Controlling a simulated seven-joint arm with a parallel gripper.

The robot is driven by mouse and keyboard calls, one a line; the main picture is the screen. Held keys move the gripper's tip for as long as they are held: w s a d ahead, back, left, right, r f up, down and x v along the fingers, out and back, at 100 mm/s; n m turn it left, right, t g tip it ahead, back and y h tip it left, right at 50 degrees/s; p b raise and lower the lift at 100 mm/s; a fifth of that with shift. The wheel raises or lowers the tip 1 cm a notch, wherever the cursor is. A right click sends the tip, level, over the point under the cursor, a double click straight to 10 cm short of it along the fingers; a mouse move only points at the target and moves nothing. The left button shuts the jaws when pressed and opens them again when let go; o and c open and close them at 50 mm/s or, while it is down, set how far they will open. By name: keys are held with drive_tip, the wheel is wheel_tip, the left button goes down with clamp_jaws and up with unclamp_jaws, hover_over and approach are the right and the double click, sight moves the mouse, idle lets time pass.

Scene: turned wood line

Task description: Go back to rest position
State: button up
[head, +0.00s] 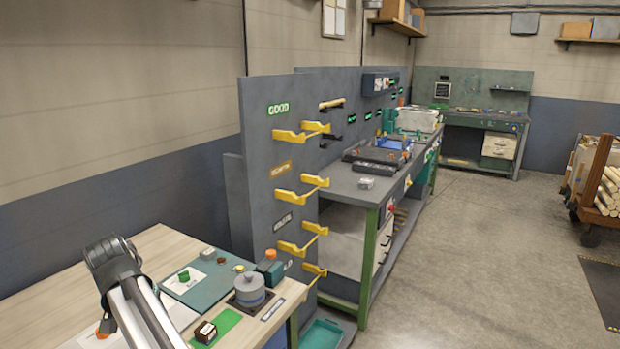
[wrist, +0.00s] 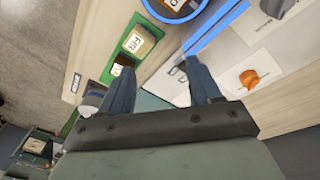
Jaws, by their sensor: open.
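My gripper (wrist: 158,80) shows in the wrist view with its two dark fingers apart and nothing between them. It is over the light wooden bench (wrist: 158,62). Part of my arm (head: 128,285) shows at the lower left of the head view, but the fingers cannot be made out there. In the wrist view, a small labelled block (wrist: 139,41) sits on a green mat (wrist: 128,43) beyond the left finger. An orange piece (wrist: 249,79) lies on a white sheet to the right.
A blue-rimmed round container (wrist: 172,12) and a blue strip (wrist: 215,30) lie near the fingers. A grey panel with yellow hooks (head: 315,182) stands beside the bench, and a grey round weight-like piece (head: 250,288) stands near it.

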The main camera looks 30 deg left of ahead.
drive_tip(key=w+d+f+m+t, duration=0.1)
drive_tip(key=w+d+f, duration=0.2)
drive_tip(key=w+d, duration=0.25)
drive_tip(key=w+d+f+m+h, duration=0.1)
drive_tip(key=w+d+f, duration=0.2)
drive_tip(key=w+d, duration=0.3)
drive_tip(key=w+d+f+t, duration=0.1)
drive_tip(key=w+d+f, duration=0.2)
drive_tip(key=w+d, duration=0.3)
drive_tip(key=w+d+f+m+g+h, duration=0.15)
drive_tip(key=w+d+f, duration=0.25)
drive_tip(key=d+f, duration=0.8)
drive_tip(key=w+d+f+m+g+h, duration=0.15)
drive_tip(key=w+d+f, duration=0.25)
drive_tip(key=d+f, duration=0.75)
drive_tip(key=s+d+f+m+g+y, duration=0.15)
drive_tip(key=s+d+f, duration=0.25)
drive_tip(key=d+f, duration=0.55)
drive_tip(key=s+d+f+g+h, duration=0.1)
drive_tip(key=s+d+f+g, duration=0.35)
drive_tip(key=d, duration=0.75)
drive_tip(key=s+d+f+m+g+y, duration=0.1)
drive_tip(key=s+d+f, duration=0.4)
drive_tip(key=s, duration=0.4)
drive_tip(key=s+d+f+m+y, duration=0.2)
drive_tip(key=s+d+f, duration=0.3)
drive_tip(key=s+d, duration=0.3)
drive_tip(key=shift+s+d+f+g, duration=0.15)
drive_tip(key=shift+s+f+g, duration=0.25)
drive_tip(key=shift+s, duration=0.25)
